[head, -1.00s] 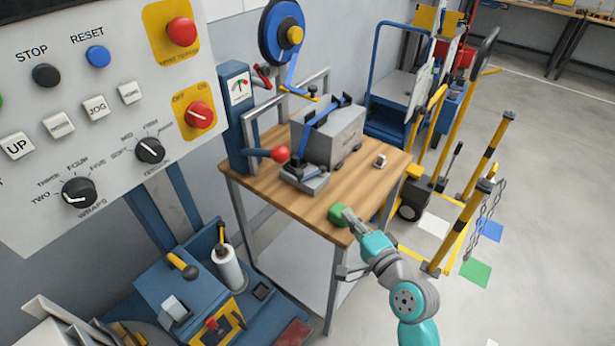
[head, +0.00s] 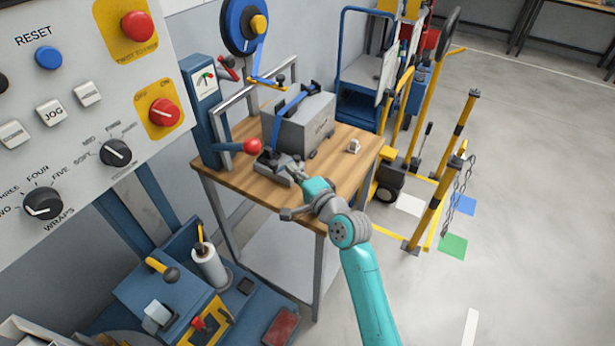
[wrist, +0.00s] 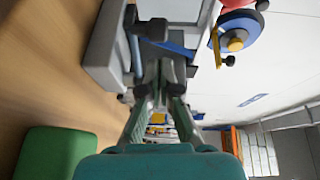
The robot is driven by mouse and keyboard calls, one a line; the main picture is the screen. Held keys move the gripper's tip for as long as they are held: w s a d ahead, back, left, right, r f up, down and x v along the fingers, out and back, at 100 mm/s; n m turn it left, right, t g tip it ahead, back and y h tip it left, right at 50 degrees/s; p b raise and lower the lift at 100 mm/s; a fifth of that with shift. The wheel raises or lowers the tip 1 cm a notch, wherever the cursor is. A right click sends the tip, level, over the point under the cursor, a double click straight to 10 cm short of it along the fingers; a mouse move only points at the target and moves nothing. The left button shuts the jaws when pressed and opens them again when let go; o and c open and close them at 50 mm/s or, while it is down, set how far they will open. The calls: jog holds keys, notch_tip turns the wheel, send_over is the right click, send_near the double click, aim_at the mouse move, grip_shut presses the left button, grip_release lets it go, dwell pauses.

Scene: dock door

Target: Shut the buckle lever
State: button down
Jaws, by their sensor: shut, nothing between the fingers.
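The buckle (head: 272,168) is a grey block with dark parts on the wooden bench, in front of the grey box (head: 305,125) with a blue strap. My gripper (head: 291,170) is shut and empty, its tips close beside the buckle's right side. In the wrist view the buckle's grey body (wrist: 104,48) is at upper left, with a dark lever-like part (wrist: 156,29) just beyond my shut fingertips (wrist: 160,78). The blue strap shows behind it. Whether the tips touch the lever, and the lever's exact angle, I cannot tell.
A red ball handle (head: 251,146) stands left of the buckle. The bench top (head: 235,180) is clear at the front left. A blue reel (head: 243,25) hangs behind; a control panel (head: 70,110) fills the left.

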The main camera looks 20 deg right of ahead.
aim_at(276, 167)
jog(key=shift+w+a, duration=0.55)
jog(key=shift+a, duration=0.2)
jog(key=shift+w+a, duration=0.35)
jog(key=shift+a, duration=0.05)
jog(key=shift+w+a, duration=0.1)
jog(key=shift+a, duration=0.05)
jog(key=shift+w+a, duration=0.35)
jog(key=shift+w, duration=0.3)
jog(key=shift+w+a, duration=0.3)
jog(key=shift+w, duration=0.3)
